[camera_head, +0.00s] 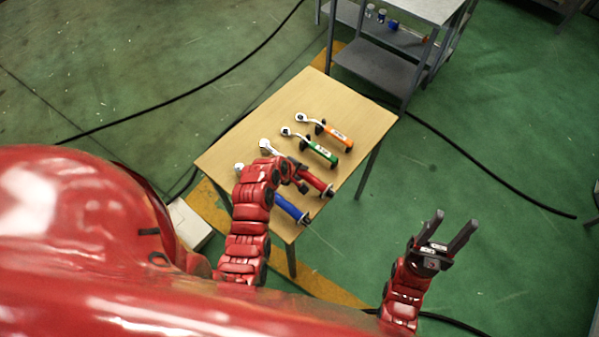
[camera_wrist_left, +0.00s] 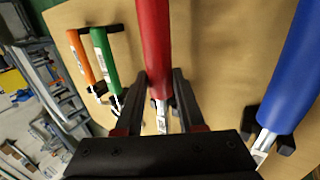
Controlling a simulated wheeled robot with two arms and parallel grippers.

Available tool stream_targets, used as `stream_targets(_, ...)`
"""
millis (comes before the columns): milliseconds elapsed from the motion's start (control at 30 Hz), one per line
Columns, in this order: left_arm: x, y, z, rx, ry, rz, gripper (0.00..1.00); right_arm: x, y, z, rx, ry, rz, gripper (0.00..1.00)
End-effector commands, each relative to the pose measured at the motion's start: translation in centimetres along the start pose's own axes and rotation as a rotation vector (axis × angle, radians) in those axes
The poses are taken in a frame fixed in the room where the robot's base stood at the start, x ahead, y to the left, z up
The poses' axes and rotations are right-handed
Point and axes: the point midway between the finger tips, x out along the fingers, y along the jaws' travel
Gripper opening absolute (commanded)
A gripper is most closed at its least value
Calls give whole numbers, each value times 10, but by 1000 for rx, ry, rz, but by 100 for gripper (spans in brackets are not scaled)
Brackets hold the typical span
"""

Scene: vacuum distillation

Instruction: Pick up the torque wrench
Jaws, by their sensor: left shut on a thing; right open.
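A torque wrench with a red handle (camera_head: 318,183) lies across the wooden table (camera_head: 283,103). Its silver head shows to the left, and its middle is partly hidden by my left arm. My left gripper (camera_head: 299,181) is shut on it. In the left wrist view the red handle (camera_wrist_left: 155,40) runs between the fingers of the left gripper (camera_wrist_left: 165,78). I cannot tell whether the wrench is clear of its supports. My right gripper (camera_head: 452,228) is open and empty, over the floor right of the table.
Wrenches with orange (camera_head: 338,136), green (camera_head: 321,154) and blue (camera_head: 290,208) handles lie on black supports beside the red one. A grey shelf cart (camera_head: 378,68) stands behind the table. Black cables cross the green floor. A pale box (camera_head: 188,222) is left of the table.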

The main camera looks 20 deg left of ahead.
Motion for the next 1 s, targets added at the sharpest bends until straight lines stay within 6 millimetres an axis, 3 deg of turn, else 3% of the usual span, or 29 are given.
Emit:
stream_targets(600,-65,47,-2,2,8,14,0,-34,-2,6,0,0,0,52)
stream_targets(1000,-78,53,-1,0,6,8,0,-37,-2,6,0,0,0,52)
